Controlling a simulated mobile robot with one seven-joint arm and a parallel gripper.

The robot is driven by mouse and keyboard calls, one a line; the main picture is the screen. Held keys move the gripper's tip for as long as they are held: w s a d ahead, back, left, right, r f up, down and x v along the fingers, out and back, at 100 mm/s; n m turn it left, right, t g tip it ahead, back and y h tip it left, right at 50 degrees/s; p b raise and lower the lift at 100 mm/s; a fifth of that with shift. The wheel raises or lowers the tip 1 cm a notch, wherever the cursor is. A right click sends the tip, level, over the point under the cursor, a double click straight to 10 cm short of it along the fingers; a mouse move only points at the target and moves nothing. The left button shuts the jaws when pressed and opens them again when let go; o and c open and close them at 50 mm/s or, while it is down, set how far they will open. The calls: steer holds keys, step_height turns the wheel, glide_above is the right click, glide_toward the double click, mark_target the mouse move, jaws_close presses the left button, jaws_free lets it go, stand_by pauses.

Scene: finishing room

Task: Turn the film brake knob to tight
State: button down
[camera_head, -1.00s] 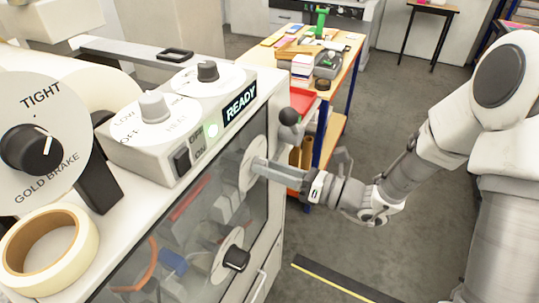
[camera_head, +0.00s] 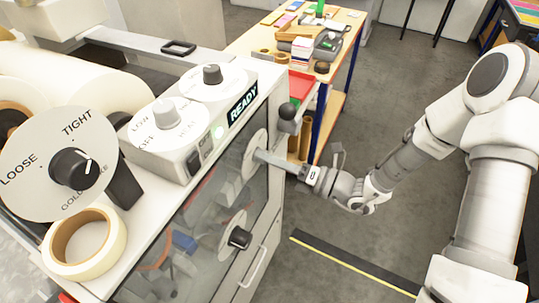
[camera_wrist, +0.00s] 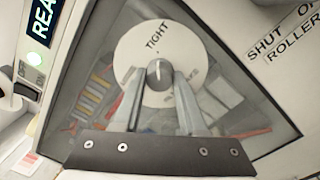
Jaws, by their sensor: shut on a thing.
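The film brake knob (camera_wrist: 159,67) is a dark round knob with a pale pointer line, on a white dial (camera_wrist: 138,48) marked TIGHT at its top in the wrist view. The pointer looks roughly upright, towards TIGHT. The dial's lower lettering is partly hidden by my fingers. In the head view this dial (camera_head: 250,150) is on the upper glazed front of the machine, its knob hidden by my gripper (camera_head: 258,156). My gripper (camera_wrist: 161,79) is shut on the knob, one finger on each side.
A larger GOLD BRAKE dial with a black knob (camera_head: 73,168) stands at the left, above a tape roll (camera_head: 84,242). Another black knob (camera_head: 240,237) is lower on the front. A READY display (camera_head: 243,106) tops the machine.

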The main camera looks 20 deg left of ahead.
stand_by(0.3)
steer(key=shift+c, duration=2.3)
jaws_free()
steer(key=s+d+b, duration=0.1)
steer(key=d+b, duration=0.1)
steer(key=d, duration=1.5)
steer(key=shift+s+d+f+b, duration=0.2)
steer(key=shift+s+f+b, duration=0.1)
steer(key=shift+f, duration=0.1)
